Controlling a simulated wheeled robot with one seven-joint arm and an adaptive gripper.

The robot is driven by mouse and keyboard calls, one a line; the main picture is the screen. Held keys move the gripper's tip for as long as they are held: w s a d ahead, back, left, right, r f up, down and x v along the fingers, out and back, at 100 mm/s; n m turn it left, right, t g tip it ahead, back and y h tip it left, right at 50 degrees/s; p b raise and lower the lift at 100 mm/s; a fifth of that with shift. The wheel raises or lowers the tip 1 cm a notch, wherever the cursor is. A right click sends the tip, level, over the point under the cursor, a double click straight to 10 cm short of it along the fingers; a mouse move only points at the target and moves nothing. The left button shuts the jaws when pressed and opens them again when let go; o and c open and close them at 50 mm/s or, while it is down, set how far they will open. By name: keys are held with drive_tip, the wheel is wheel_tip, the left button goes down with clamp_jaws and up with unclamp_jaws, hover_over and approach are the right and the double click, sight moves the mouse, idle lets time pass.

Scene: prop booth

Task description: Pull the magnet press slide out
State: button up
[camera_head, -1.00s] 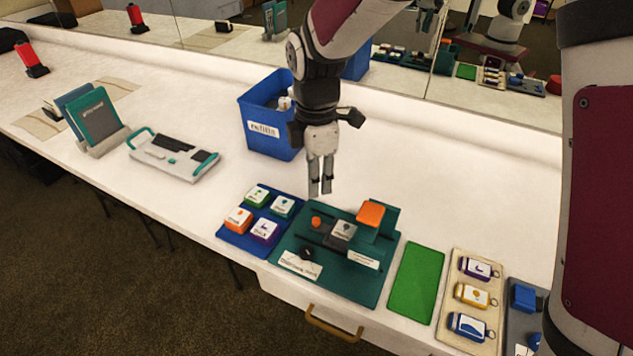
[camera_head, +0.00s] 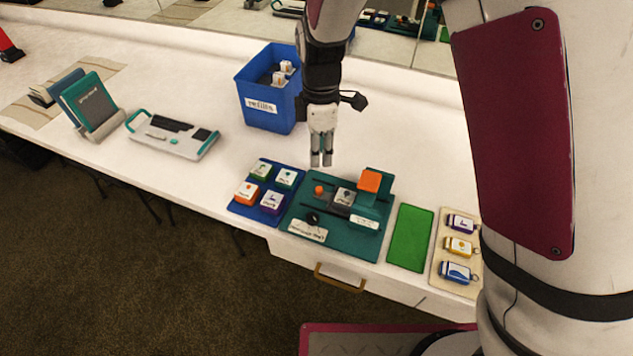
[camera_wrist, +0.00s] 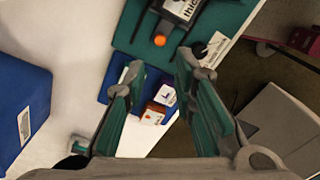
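The magnet press is a teal board (camera_head: 290,212) near the counter's front edge. It carries a grey block (camera_head: 344,196) on a dark track, a small orange knob (camera_head: 319,190), a black knob (camera_head: 312,218) and a teal post with an orange top (camera_head: 369,181). In the wrist view the orange knob (camera_wrist: 160,40), black knob (camera_wrist: 199,50) and labelled block (camera_wrist: 183,8) show beyond the fingertips. Which part is the slide's handle is unclear. My gripper (camera_head: 321,162) hangs above the board's back edge, fingers down. Its fingers (camera_wrist: 160,68) are apart and empty, touching nothing.
A blue mat (camera_head: 241,209) with several picture blocks lies left of the press. A green mat (camera_head: 410,238) and a beige tray (camera_head: 442,270) of key fobs lie right. A blue refills bin (camera_head: 268,103) stands behind left. A teal-white device (camera_head: 172,135) lies farther left.

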sight(319, 188)
wheel_tip(319, 188, down, 12)
drive_tip(key=shift+s+f, duration=0.1)
drive_tip(key=shift+f, duration=0.05)
idle(0.4)
clamp_jaws()
